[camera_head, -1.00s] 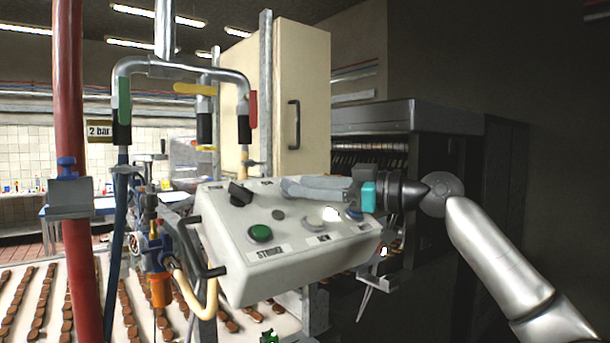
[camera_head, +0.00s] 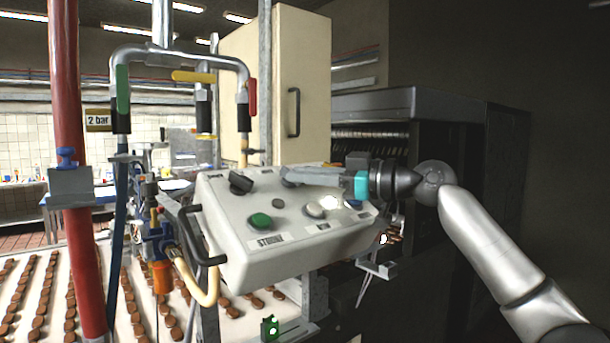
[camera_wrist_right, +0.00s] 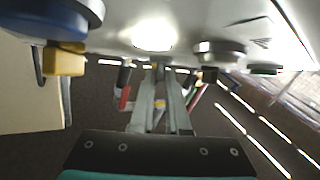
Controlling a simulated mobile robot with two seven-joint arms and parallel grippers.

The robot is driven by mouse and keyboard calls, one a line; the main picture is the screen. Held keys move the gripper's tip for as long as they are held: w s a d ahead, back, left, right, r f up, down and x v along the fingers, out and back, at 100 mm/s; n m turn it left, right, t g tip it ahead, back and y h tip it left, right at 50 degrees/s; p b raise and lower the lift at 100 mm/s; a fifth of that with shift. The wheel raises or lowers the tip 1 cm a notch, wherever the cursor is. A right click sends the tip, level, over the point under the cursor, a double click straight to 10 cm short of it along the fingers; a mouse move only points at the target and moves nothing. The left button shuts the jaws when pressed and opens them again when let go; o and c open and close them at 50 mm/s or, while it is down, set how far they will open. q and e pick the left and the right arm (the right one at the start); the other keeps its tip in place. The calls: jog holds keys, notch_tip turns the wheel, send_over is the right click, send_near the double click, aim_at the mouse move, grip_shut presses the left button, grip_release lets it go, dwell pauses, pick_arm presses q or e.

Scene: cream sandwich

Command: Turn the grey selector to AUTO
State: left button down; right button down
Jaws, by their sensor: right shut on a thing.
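The pale control box (camera_head: 270,262) tilts toward me in the head view. A black selector (camera_head: 240,183) sits at its upper left, with a green button (camera_head: 260,222) below. My right gripper (camera_head: 290,178) lies along the box's upper edge and is shut, its fingertips at the grey selector, which they mostly hide. In the wrist view the two grey fingers (camera_wrist_right: 156,78) run up close together toward the panel, and the selector cannot be made out. Its pointing direction and the AUTO label cannot be read. My left gripper is not in view.
A pale button (camera_head: 314,210), a bright lit spot (camera_head: 328,203) and a blue button (camera_head: 352,204) lie just below the right gripper. A black handle (camera_head: 199,240) is on the box's left side. A cream cabinet (camera_head: 275,90) stands behind it.

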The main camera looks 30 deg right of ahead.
jog(key=shift+m+t+h, duration=0.3)
jog(key=shift+m, duration=0.1)
jog(key=shift+s+a+m+t+h+b, duration=0.1)
jog(key=shift+a+m+t+h+b, duration=0.15)
jog(key=shift+m+h, duration=0.35)
jog(key=shift+m+t+h+b, duration=0.1)
jog(key=shift+m+t+h, duration=0.25)
jog(key=shift+m+h, duration=0.25)
jog(key=shift+a+m+t+h, duration=0.2)
jog(key=shift+m+t+h, duration=0.3)
jog(key=shift+m+h, duration=0.55)
jog(key=shift+a+m+h+p, duration=0.15)
jog(key=shift+m+h+p, duration=0.25)
jog(key=shift+m+h, duration=0.7)
jog(key=m+h+p, duration=0.2)
jog(key=m+h, duration=0.1)
jog(key=m+h+p, duration=0.1)
jog(key=m+h, duration=0.1)
jog(key=shift+a+r+m+h, duration=0.15)
jog(key=shift+a+m+h, duration=0.1)
jog(key=shift+a, duration=0.15)
jog(key=shift+a+m+g+h+p, duration=0.15)
jog(key=shift+m+g+h+p, duration=0.8)
jog(key=shift+m+h, duration=0.65)
jog(key=shift+f, duration=0.2)
